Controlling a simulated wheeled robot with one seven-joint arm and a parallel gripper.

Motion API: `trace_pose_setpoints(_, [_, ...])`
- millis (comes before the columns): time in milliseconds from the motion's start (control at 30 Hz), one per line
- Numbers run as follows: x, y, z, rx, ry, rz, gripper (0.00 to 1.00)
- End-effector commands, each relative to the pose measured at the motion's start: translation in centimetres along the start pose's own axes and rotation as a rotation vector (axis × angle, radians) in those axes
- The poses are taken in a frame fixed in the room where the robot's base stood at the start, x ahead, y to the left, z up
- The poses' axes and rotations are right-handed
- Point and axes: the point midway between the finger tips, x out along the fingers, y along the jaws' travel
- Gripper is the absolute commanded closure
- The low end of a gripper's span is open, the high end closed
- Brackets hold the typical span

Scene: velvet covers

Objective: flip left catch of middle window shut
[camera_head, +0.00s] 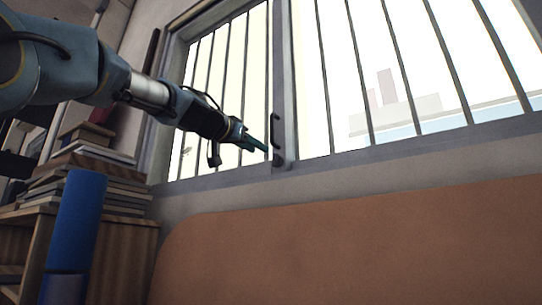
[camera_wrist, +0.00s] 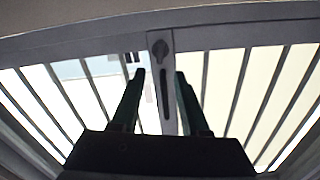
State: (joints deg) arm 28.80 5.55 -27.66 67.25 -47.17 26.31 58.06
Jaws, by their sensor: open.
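A dark, slim catch (camera_head: 275,133) with a rounded base stands upright on the frame post between two barred panes, low near the sill. In the wrist view the catch (camera_wrist: 160,48) is at top centre, its dark narrow handle running down the post. My gripper (camera_head: 262,147) comes in from the left, its fingers pointing at the catch's lower part. In the wrist view my gripper (camera_wrist: 160,73) is open, with one finger on each side of the post and the catch between them in the picture. Nothing is held. Whether a finger touches the catch, I cannot tell.
Thin vertical bars (camera_head: 325,75) cross the bright panes. The window sill (camera_head: 400,152) runs below, above a brown padded back (camera_head: 350,240). At left are stacked books (camera_head: 85,165) on a wooden shelf (camera_head: 125,255) and a blue cylinder (camera_head: 78,225).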

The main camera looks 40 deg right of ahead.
Motion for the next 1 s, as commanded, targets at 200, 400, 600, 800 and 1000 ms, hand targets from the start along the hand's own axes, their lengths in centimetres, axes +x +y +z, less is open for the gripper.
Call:
trace_pose_setpoints(200, [4.3, 0.0, -0.6, -0.005, -0.002, 0.005, 0.55])
trace_pose_setpoints(400, [7.0, 0.0, -0.3, -0.003, -0.003, 0.003, 0.55])
trace_pose_setpoints(600, [8.2, 0.0, -0.1, -0.002, -0.002, 0.001, 0.55])
trace_pose_setpoints(800, [8.4, 0.0, 0.1, -0.001, -0.002, 0.0, 0.55])
trace_pose_setpoints(1000, [8.4, 0.0, 0.1, -0.001, -0.002, 0.0, 0.67])
